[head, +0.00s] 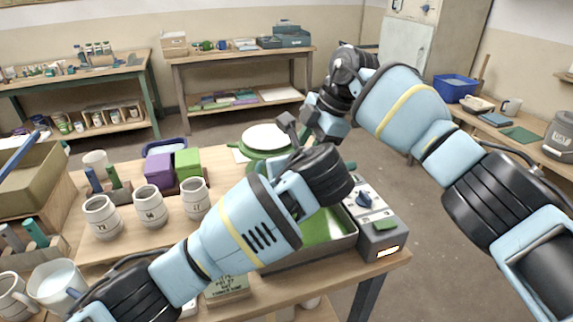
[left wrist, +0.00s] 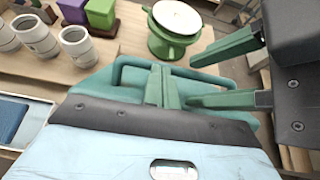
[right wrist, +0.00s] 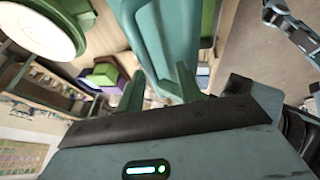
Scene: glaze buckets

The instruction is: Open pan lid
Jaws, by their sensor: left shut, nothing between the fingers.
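The teal pan lid (left wrist: 95,85) with its raised bar handle (left wrist: 135,61) lies in front of my left gripper in the left wrist view. My left gripper (left wrist: 161,70) is shut and empty, its fingertips overlapping the handle; I cannot tell whether they touch. My right gripper (right wrist: 160,70) is open, its fingers apart; they also show at the right of the left wrist view, above the lid's right side. A broad teal piece, seemingly the lid, shows beyond the fingers in the right wrist view. The metal pan (head: 345,243) has a green interior, partly hidden by my left arm.
A green pot with a white top (head: 266,138) stands behind the grippers. Several grey mugs (head: 150,207), a purple box (head: 159,168) and a green box (head: 188,162) stand left. A grey device with a knob (head: 375,220) is right of the pan. Floor beyond is clear.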

